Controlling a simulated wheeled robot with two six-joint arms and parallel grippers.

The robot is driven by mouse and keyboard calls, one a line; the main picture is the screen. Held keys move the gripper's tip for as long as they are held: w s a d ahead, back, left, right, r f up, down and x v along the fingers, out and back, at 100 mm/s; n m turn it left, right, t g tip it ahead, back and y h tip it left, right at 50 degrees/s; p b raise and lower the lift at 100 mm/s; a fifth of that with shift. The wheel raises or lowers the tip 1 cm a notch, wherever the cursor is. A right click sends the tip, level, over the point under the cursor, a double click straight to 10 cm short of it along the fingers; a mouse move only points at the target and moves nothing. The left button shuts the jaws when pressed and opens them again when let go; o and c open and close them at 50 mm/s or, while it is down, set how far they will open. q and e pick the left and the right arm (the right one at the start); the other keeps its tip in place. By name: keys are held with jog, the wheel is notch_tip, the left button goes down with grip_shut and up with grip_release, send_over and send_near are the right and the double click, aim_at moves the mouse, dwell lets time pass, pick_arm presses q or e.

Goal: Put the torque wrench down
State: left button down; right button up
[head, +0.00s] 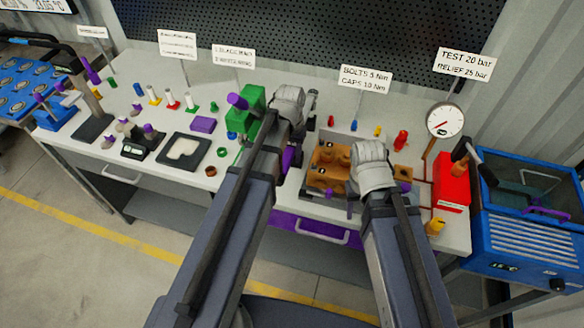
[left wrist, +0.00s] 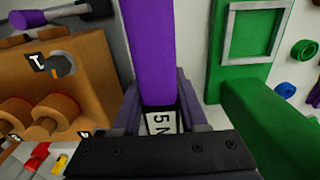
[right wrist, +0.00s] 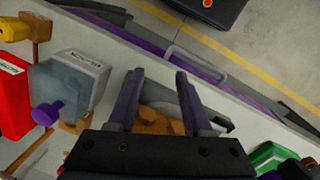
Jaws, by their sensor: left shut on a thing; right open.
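The torque wrench (left wrist: 148,50) has a thick purple handle and a white label with a "5" at the jaws. My left gripper (left wrist: 157,98) is shut on it. In the head view the purple handle (head: 289,158) shows beside my left wrist, between the green fixture and the orange-brown pump block (head: 326,160). I cannot tell whether the wrench touches the bench. My right gripper (right wrist: 159,78) is open and empty, over the bench by the pump block. In the head view my right wrist hides part of that block.
The green fixture (left wrist: 248,70) stands close to the wrench. A red box (head: 452,186), a pressure gauge (head: 445,120) and a blue machine (head: 528,215) are at the right. Small coloured parts and a black tray (head: 183,150) cover the left of the white bench.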

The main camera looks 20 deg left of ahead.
aim_at(291, 146)
pick_arm(q)
jog(key=shift+f+b, duration=2.05)
jog(key=shift+f, duration=0.4)
jog(key=shift+r, duration=0.1)
jog(key=c, duration=0.9)
grip_release()
jog(key=shift+f, duration=0.2)
jog(key=o, duration=0.5)
jog(key=shift+c, duration=0.2)
jog(key=shift+r, duration=0.15)
notch_tip(291, 146, up, 12)
jog(key=p, duration=1.2)
jog(key=shift+s+r, duration=0.1)
jog(key=shift+r, duration=0.05)
jog(key=s+d+m+y, duration=0.1)
jog(key=s+d+m, duration=0.2)
jog(key=s+d, duration=0.7)
jog(key=s, duration=0.4)
jog(key=shift+d, duration=0.25)
